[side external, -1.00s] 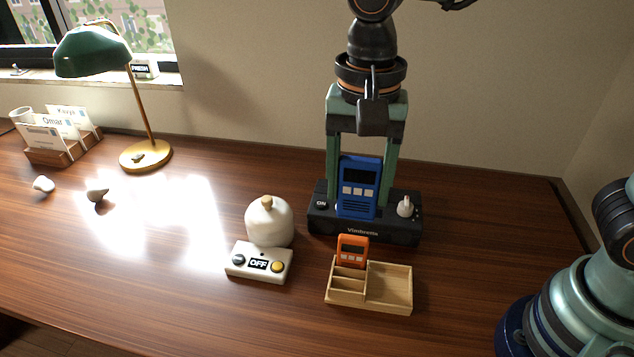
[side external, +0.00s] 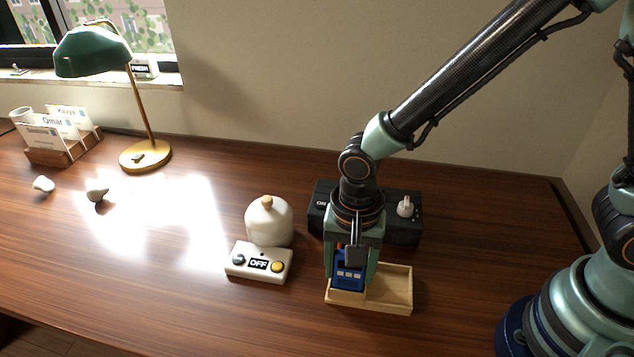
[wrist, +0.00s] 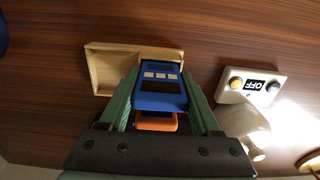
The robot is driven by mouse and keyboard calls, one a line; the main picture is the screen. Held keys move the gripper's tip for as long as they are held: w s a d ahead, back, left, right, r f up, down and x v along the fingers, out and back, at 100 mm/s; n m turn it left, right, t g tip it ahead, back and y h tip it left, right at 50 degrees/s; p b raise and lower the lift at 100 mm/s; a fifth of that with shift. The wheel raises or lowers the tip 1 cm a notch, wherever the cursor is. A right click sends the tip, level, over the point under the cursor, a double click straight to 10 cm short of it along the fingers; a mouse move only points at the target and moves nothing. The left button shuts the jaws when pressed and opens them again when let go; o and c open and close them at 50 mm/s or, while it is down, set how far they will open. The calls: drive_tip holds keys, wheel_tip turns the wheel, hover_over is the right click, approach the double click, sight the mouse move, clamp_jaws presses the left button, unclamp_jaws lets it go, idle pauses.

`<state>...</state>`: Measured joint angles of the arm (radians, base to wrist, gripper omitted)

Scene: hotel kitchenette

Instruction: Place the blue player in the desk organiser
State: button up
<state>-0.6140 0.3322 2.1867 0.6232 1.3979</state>
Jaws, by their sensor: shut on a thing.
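The blue player (side external: 350,272) is upright between the fingers of my gripper (side external: 350,275), which is shut on it. It is over the left, divided side of the wooden desk organiser (side external: 392,289), with its lower end at or inside the front left part; I cannot tell whether it touches the floor there. The wrist view also shows the blue player (wrist: 160,88) between the green fingers, with the organiser (wrist: 105,68) beyond it. An orange player (wrist: 156,122) shows just behind the blue one and is mostly hidden in the side view. The organiser's wide right compartment is empty.
A black dock (side external: 400,230) with a white knob stands behind the organiser. A white box marked OFF (side external: 258,262) and a round white jar (side external: 269,222) are to the left. A green lamp (side external: 92,52) stands farther left. The table's right side is clear.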

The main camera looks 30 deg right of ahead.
drive_tip(key=shift+f, duration=0.65)
drive_tip(key=shift+f, duration=0.15)
drive_tip(key=o, duration=1.4)
wheel_tip(320, 180, up, 12)
drive_tip(key=shift+f, duration=0.1)
drive_tip(key=shift+d+r, duration=0.1)
drive_tip(key=shift+r, duration=0.2)
drive_tip(key=d+r+n+t, duration=0.2)
drive_tip(key=d+r+n, duration=0.2)
drive_tip(key=d, duration=0.5)
drive_tip(key=d+r+n+t, duration=0.3)
drive_tip(key=d+r+n, duration=0.1)
drive_tip(key=d, duration=0.6)
drive_tip(key=shift+w+d+r+n+t, duration=0.3)
drive_tip(key=shift+r+n, duration=0.1)
drive_tip(key=shift+n, duration=0.1)
